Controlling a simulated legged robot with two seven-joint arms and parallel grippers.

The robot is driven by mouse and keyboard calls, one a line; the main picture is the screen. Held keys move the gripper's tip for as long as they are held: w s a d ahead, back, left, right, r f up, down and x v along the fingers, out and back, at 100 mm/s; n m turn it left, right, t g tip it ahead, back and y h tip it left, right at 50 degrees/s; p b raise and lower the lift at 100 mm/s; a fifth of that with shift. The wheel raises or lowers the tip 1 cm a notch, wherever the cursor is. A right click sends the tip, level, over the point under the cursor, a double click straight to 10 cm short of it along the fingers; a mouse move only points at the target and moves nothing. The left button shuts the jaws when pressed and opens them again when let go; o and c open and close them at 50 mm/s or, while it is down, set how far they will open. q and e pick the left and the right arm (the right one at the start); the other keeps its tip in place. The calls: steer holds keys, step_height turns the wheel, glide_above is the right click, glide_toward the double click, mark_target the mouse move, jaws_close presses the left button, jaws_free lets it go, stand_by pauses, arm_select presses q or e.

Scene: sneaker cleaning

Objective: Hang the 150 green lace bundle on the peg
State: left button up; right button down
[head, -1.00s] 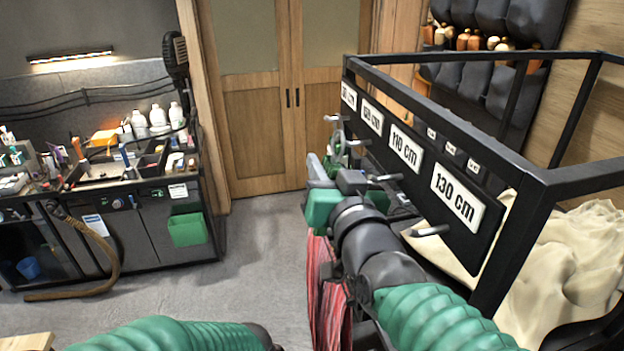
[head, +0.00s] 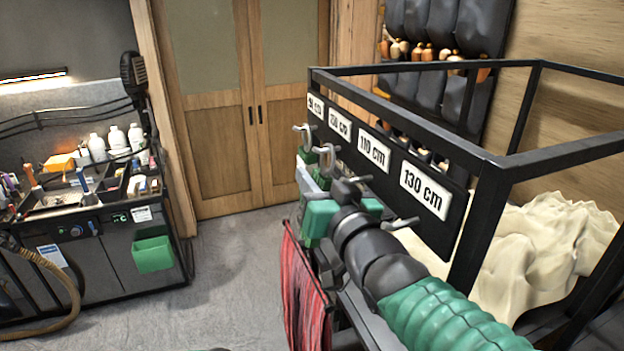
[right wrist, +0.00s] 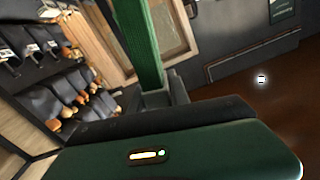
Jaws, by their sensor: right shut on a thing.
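My right gripper (head: 328,205) is at the front of the peg rack, left of the 130 cm peg (head: 403,223); my arm hides much of it. In the right wrist view a green woven band (right wrist: 140,45), which looks like the green lace bundle, runs up from the dark jaws (right wrist: 160,95), which are shut on it. Another grey peg (head: 302,132) sticks out farther back. The second label (head: 340,124) is too blurred to read surely. My left gripper is out of view.
Red laces (head: 303,300) hang below and left of my right gripper; their support is hidden. The black rack frame (head: 485,225) stands at the right, with cream cloth (head: 550,245) behind it. A cluttered workbench (head: 90,215) is at the left. Open floor (head: 225,265) lies between.

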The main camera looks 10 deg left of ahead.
steer(key=shift+w+a+f, duration=0.1)
steer(key=shift+a, duration=0.45)
steer(key=c, duration=1.1)
jaws_free()
steer(key=shift+d, duration=0.4)
steer(key=shift+c, duration=0.2)
steer(key=shift+a, duration=0.15)
